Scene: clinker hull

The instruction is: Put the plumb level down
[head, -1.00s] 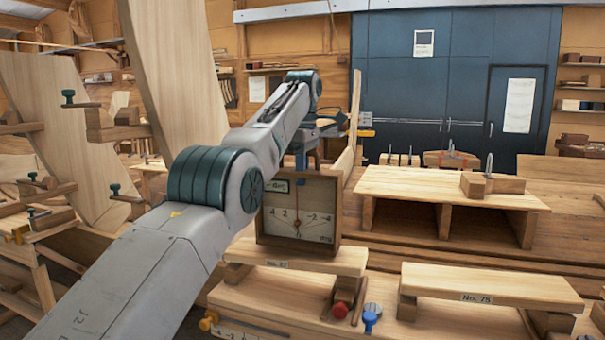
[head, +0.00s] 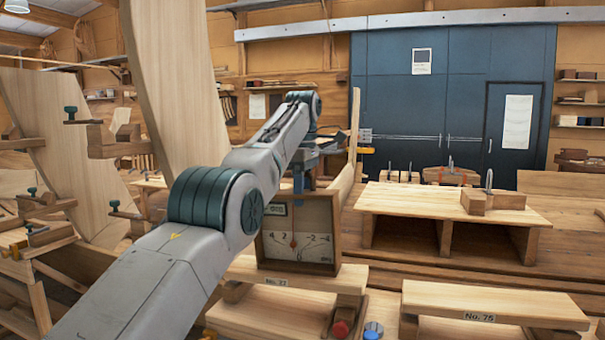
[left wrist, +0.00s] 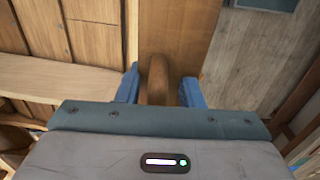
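The plumb level (head: 298,232) is a wooden box with a pale dial, a red needle and numbers on its face. It stands upright over the small plank bench marked No. 27 (head: 325,281), its base at or just above the plank; I cannot tell if its whole base touches. My left gripper (head: 304,160) is above the box. My left arm covers the level's left edge. My right gripper is out of view.
A second plank bench marked No. 75 (head: 490,301) stands to the right. A wooden table with open bays (head: 430,204) stands behind it, carrying a clamp block (head: 492,200). A red knob (head: 340,329) and a blue knob (head: 373,330) are below. A tall curved plank (head: 180,100) rises at left.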

